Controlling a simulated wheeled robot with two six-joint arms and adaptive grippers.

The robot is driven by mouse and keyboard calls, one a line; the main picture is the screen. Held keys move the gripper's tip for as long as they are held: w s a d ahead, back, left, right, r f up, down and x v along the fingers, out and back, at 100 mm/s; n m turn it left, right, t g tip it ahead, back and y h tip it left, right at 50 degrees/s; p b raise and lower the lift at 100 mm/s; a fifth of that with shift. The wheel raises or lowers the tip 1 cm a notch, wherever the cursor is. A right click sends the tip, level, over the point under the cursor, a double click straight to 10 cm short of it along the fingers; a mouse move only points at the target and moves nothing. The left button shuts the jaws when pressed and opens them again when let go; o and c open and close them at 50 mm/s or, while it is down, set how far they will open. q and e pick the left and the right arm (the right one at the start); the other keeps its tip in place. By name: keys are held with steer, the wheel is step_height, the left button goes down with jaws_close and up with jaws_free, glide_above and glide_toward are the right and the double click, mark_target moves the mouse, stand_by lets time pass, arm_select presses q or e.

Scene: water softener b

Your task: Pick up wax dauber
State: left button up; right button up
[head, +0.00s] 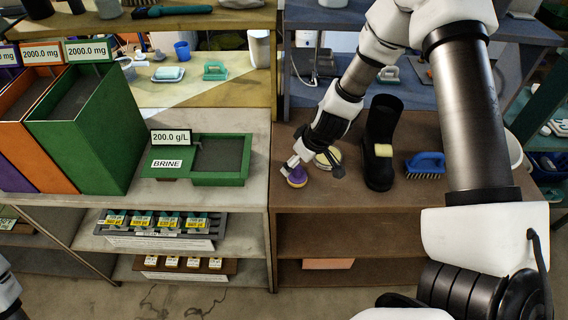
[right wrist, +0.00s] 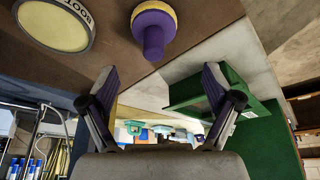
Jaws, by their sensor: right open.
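The wax dauber (head: 297,179), with a purple knob handle and a yellowish round pad, rests on the brown shelf top near its left front edge. It also shows at the top of the right wrist view (right wrist: 153,32), ahead of the fingertips. My right gripper (head: 313,167) is open and empty, reaching down beside the dauber. In the right wrist view its two fingers (right wrist: 161,78) are spread wide and no contact with the dauber shows. Only a bit of my left arm shows at the lower left; its gripper is out of view.
A round boot polish tin (head: 328,158) sits close behind the dauber. A black boot (head: 381,120) with a yellow block and a blue brush (head: 425,165) stand to the right. A green brine tray (head: 217,180) is on the neighbouring grey top to the left.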

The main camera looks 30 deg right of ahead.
mark_target(295, 171)
steer(key=f+b, duration=0.2)
steer(key=d+f+b, duration=0.1)
steer(key=f+b, duration=0.1)
steer(key=shift+f, duration=0.35)
steer(key=shift+w+a+f+b, duration=0.15)
steer(key=shift+w+f+b, duration=0.35)
steer(key=shift+f, duration=0.1)
steer(key=shift+w+a+f+b, duration=0.15)
steer(key=shift+w+f+b, duration=0.35)
steer(key=shift+f, duration=0.1)
steer(key=shift+w+a, duration=0.15)
steer(key=shift+r, duration=0.1)
steer(key=shift+s+r, duration=0.1)
steer(key=shift+s, duration=0.1)
steer(key=shift+c, duration=0.6)
steer(key=shift+s+r, duration=0.1)
steer(key=shift+s, duration=0.05)
steer(key=c, duration=1.1)
steer(key=shift+c, duration=0.6)
arm_select(q)
steer(key=f, duration=0.2)
steer(key=s+f, duration=0.1)
steer(key=f, duration=0.2)
steer(key=shift+d+f, duration=0.2)
steer(key=shift+f, duration=0.1)
